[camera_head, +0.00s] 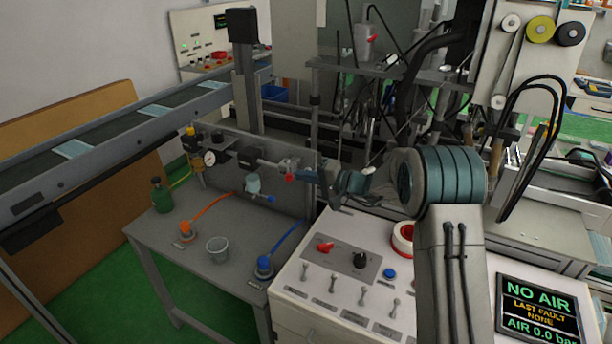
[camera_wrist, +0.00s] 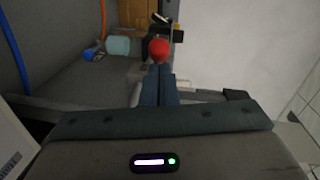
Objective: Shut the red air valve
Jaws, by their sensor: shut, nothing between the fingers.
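The red valve knob (camera_head: 289,177) sits at the right end of the air line along the grey back panel. In the wrist view the red knob (camera_wrist: 158,48) is round and lies straight ahead of my fingertips. My gripper (camera_head: 304,175) reaches in from the right, its fingers at the knob. In the wrist view my gripper (camera_wrist: 157,72) has its two dark blue fingers together, with nothing between them. I cannot tell whether the tips touch the knob. A display (camera_head: 538,308) reads "NO AIR" and "AIR 0.0 bar".
A gauge (camera_head: 209,158), a green bottle (camera_head: 161,195), a grey cup (camera_head: 217,249) and orange (camera_head: 207,208) and blue hoses (camera_head: 290,236) are on or above the side table. A white control panel (camera_head: 300,272) with a red switch (camera_head: 325,247) stands below my arm. Machine posts crowd behind.

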